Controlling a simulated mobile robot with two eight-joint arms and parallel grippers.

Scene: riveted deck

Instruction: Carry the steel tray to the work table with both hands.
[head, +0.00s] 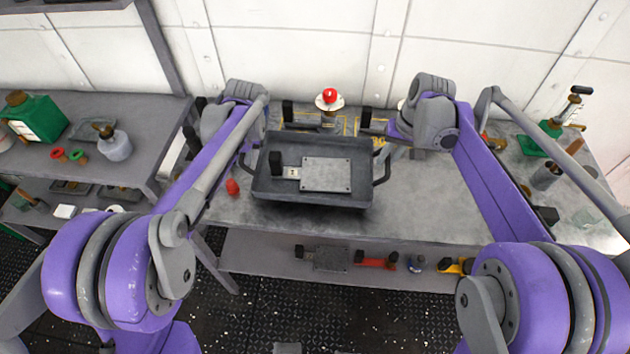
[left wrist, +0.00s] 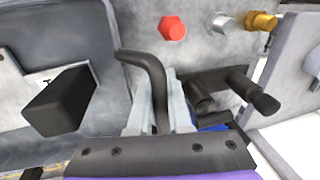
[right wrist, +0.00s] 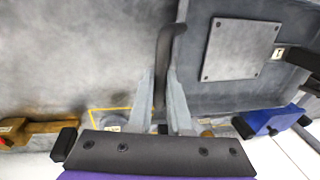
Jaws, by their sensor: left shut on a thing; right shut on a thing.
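The steel tray (head: 268,188) is a dark grey shallow tray with a black bar handle at each end. It is over the work table (head: 440,205); I cannot tell whether it touches the top. A flat grey plate (head: 326,174) with corner screws and a black block (head: 275,163) with a pale tag are inside it. In the left wrist view, my left gripper (left wrist: 160,105) is shut on the tray's left handle (left wrist: 150,62). In the right wrist view, my right gripper (right wrist: 166,100) is shut on the right handle (right wrist: 164,55). The tray looks roughly level.
A red piece (head: 232,187) lies on the table just left of the tray. A red-topped item (head: 329,98) stands behind it. Green and grey tools (head: 548,138) stand at the right end. A side bench (head: 95,140) is at left. The lower shelf (head: 270,255) holds several items.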

